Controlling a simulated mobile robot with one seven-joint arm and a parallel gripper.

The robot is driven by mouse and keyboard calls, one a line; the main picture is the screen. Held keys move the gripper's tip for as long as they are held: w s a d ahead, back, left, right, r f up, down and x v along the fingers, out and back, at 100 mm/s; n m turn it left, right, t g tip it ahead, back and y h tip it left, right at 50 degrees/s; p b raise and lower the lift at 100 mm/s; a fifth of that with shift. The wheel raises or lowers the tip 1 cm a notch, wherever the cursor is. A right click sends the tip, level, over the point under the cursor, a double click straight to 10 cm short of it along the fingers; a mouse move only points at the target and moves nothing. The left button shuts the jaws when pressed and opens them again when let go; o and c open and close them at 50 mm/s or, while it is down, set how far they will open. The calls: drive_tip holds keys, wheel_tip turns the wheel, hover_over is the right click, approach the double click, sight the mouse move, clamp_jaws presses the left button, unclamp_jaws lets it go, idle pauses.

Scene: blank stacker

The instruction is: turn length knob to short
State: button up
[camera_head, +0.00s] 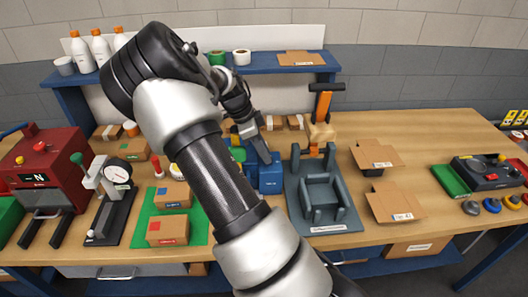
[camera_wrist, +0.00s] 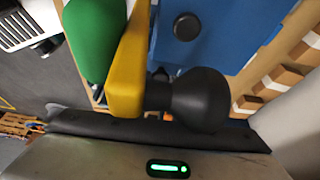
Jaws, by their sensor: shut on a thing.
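The blue stacker (camera_head: 270,178) stands mid-table, partly hidden behind my arm. Its blue face (camera_wrist: 195,35), with a dark round hole or button, fills the upper middle of the wrist view. A yellow bar-shaped knob (camera_wrist: 126,65) shows close up, between a green rounded part (camera_wrist: 92,38) and a black rounded part (camera_wrist: 202,98). I take the yellow piece for the length knob; no label on it is readable. My gripper (camera_head: 262,150) is at the stacker and shut on the yellow piece. Its fingertips and the knob's setting are hard to make out.
A grey fixture (camera_head: 322,190) stands close on the right, with an orange upright (camera_head: 320,115) behind it. Cardboard boxes (camera_head: 168,228) on a green mat (camera_head: 140,232) lie left. A red machine (camera_head: 45,165) stands far left. A blue shelf (camera_head: 290,65) runs behind.

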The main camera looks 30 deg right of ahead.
drive_tip(key=shift+n, duration=0.5)
drive_tip(key=o, duration=1.1)
drive_tip(key=shift+c, duration=0.2)
drive_tip(key=shift+r, duration=0.1)
drive_tip(key=v, duration=1.7)
drive_tip(key=shift+s+a, duration=0.25)
drive_tip(key=shift+a, duration=0.05)
drive_tip(key=shift+r, duration=0.1)
drive_tip(key=shift+c, duration=0.2)
